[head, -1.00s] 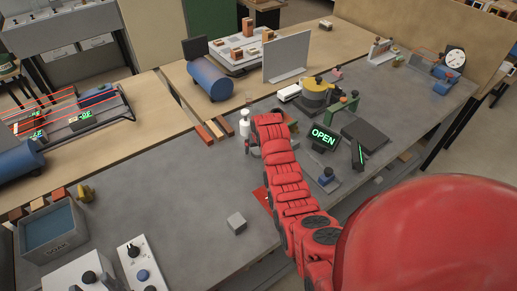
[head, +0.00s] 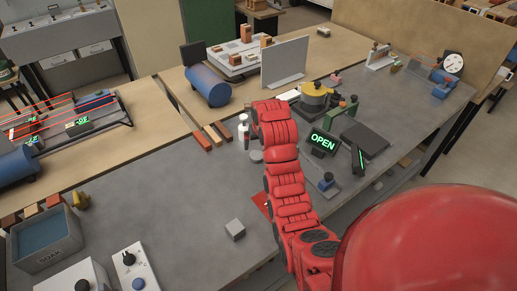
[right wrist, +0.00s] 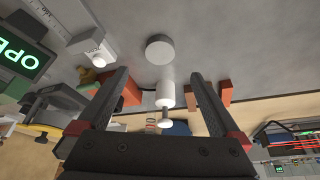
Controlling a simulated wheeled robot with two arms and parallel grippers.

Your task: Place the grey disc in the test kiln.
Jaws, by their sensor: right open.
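The grey disc (head: 256,156) lies flat on the grey worktop, just left of my right arm. It also shows as a round pale disc in the right wrist view (right wrist: 160,49). My right gripper (right wrist: 159,74) is open and empty, with the disc beyond its fingertips, apart from them. In the head view its fingers are hidden by my red arm. A grey drum with a yellow top (head: 316,92) stands farther back; I cannot tell for sure that it is the test kiln. A screen reading OPEN (head: 323,142) stands in front of it. My left gripper is not in view.
A white bottle-like object (head: 243,127) stands close to the disc and shows between my fingers in the right wrist view (right wrist: 165,95). The worktop left of my arm is mostly clear.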

